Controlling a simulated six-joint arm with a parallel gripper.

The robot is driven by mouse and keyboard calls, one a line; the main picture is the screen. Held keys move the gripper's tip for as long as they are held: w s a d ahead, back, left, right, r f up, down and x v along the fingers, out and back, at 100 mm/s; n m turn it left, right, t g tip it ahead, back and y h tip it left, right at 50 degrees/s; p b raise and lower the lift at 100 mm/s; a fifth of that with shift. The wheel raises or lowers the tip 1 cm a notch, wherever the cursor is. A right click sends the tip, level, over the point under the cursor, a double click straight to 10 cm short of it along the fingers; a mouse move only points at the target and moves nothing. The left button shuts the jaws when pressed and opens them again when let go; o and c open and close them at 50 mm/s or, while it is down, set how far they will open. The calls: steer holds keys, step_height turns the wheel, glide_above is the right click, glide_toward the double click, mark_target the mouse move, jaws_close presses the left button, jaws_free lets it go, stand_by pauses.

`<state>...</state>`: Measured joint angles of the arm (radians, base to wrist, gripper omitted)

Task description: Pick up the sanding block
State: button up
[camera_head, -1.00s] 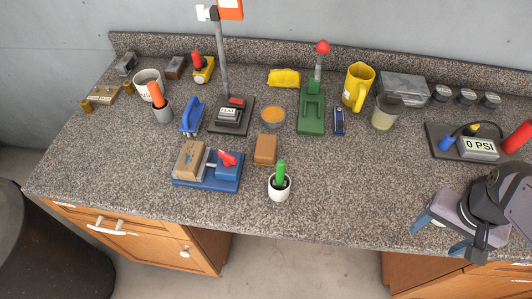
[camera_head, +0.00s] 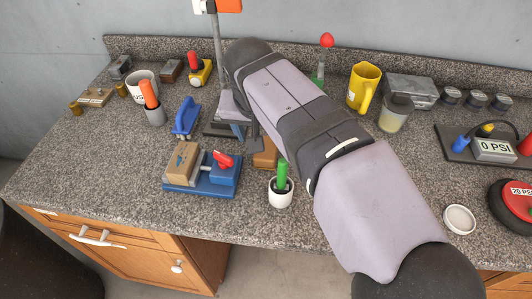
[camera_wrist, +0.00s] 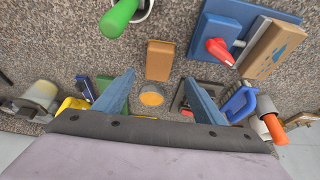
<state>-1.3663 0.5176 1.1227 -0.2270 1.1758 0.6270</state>
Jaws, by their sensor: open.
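A small orange-brown block, which I take for the sanding block (camera_head: 266,153), lies on the counter behind the white pot; my arm partly covers it in the head view. In the wrist view the block (camera_wrist: 160,60) lies whole, just beyond the fingertips and lined up between them. My gripper (camera_wrist: 158,77) is open and empty, its two blue fingers spread wider than the block. In the head view my gripper (camera_head: 245,132) hangs above the counter, close to the block's back left. Its height over the block is hard to tell.
A blue vise (camera_head: 205,185) holding a tan block stands left of the block. A white pot (camera_head: 281,198) with a green handle is in front. A round orange-topped tin (camera_wrist: 151,97) and a blue-handled tool (camera_head: 186,117) are nearby. Bare counter lies at the front left.

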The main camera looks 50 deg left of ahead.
steer(key=shift+p+x, duration=0.5)
steer(key=shift+x, duration=3.2)
steer(key=shift+w+d, duration=0.1)
steer(key=c, duration=1.2)
